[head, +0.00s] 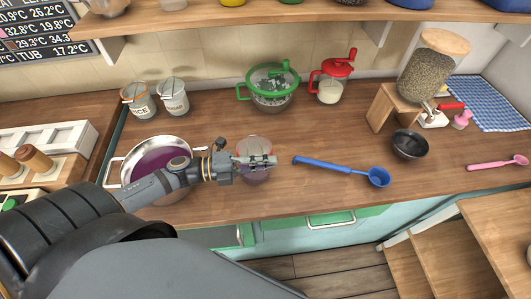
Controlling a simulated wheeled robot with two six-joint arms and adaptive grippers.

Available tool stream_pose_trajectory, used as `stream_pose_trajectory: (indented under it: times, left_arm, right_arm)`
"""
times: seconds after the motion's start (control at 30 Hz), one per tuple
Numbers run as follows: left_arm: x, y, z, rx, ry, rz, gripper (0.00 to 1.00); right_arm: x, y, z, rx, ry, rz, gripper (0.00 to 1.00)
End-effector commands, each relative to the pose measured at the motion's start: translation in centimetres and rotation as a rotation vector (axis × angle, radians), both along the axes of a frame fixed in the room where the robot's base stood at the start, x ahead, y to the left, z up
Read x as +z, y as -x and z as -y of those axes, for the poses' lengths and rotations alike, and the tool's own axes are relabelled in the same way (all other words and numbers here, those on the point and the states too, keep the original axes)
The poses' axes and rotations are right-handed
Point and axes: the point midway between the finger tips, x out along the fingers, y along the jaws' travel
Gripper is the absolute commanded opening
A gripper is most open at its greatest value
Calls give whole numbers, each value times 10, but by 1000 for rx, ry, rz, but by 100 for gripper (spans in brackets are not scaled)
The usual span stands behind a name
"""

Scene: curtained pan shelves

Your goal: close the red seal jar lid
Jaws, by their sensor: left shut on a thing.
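A clear glass jar (257,178) with purple contents stands on the wooden counter near its front edge, left of the middle. A clear round part with a faint reddish rim, seemingly its lid (252,143), shows above and behind the fingers. My left gripper (266,161) reaches in from the left across the jar's upper part. Its fingers are shut on what looks like the lid; they hide the exact contact and the seal. My right gripper is not in view.
A steel pot (118,170) with purple liquid stands left, partly behind my left arm. A blue ladle (335,167) lies right of the jar, with a black bowl (409,145) beyond.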

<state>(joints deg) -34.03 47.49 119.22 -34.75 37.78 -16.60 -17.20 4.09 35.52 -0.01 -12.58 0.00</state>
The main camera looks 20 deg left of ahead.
Motion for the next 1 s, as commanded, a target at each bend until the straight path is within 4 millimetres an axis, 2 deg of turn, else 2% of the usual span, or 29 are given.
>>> stream_pose_trajectory:
  times: [0.1, 0.3, 0.67, 0.7, 0.87, 0.9, 1.0]
  left_arm:
    - [-14, 3, 2, -1, -7, 11, 0]
    - [-27, 4, 3, -1, -6, 9, 0]
    - [-32, 5, 3, -1, -5, 8, 0]
    - [-32, 5, 3, -1, -5, 8, 9]
    - [-32, 5, 3, -1, -5, 8, 31]
    - [-32, 5, 3, -1, -5, 8, 34]
    - [-32, 5, 3, -1, -5, 8, 34]
  right_arm:
    - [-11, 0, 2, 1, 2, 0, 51]
    - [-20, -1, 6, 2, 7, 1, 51]
    - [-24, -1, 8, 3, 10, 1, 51]
    - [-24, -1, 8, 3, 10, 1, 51]
    - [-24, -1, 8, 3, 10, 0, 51]
    - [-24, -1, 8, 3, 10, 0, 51]
    - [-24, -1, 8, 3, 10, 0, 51]
